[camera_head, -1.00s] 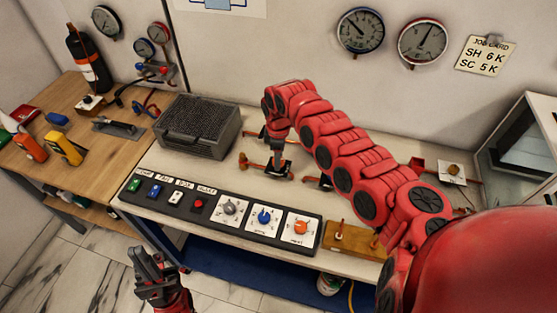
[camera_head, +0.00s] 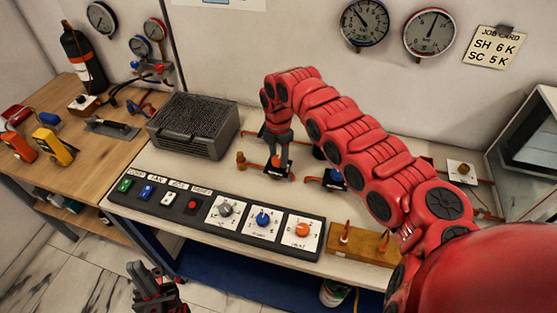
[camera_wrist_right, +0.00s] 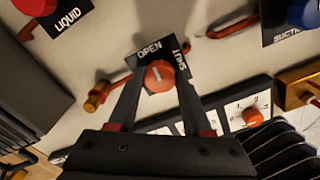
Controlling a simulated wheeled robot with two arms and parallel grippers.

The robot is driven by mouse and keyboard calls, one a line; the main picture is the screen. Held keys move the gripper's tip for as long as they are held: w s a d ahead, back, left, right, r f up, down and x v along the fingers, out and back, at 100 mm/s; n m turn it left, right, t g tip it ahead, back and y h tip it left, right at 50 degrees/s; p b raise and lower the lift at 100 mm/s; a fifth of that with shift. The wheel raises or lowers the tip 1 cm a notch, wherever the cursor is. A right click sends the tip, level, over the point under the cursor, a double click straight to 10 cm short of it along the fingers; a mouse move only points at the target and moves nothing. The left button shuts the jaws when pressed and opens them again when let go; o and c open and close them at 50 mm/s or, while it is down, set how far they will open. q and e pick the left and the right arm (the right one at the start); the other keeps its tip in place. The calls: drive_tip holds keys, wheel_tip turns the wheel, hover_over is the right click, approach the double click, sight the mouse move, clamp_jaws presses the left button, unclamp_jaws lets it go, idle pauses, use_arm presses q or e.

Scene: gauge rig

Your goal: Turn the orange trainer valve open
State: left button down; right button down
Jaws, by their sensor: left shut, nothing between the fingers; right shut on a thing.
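The orange trainer valve knob (camera_wrist_right: 160,76) sits on a black plate (camera_wrist_right: 172,58) marked OPEN and SHUT. A short pale mark shows on the knob; its exact direction is hard to tell. My right gripper (camera_wrist_right: 158,82) is shut on this knob, one finger on each side. In the head view my right gripper (camera_head: 278,158) reaches down onto the valve's black plate (camera_head: 277,172), and mostly hides the knob. My left gripper (camera_head: 152,284) is shut and empty, low in front of the bench.
A switch panel (camera_head: 180,222) with another orange dial (camera_head: 302,230) lies along the bench front. A dark ribbed box (camera_head: 192,125) stands left of the valve. A blue valve (camera_head: 335,178) is close to its right. A brass block (camera_head: 360,247) sits at the front right.

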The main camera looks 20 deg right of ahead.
drive_tip(key=shift+n+b, duration=0.3)
drive_tip(key=shift+n, duration=0.2)
drive_tip(key=shift+c, duration=1.6)
unclamp_jaws()
wheel_tip(320, 180, up, 9)
drive_tip(key=b, duration=0.3)
wheel_tip(320, 180, up, 8)
drive_tip(key=p, duration=0.2)
hover_over(278, 159)
drive_tip(key=shift+r+p, duration=0.25)
drive_tip(key=shift+p, duration=0.3)
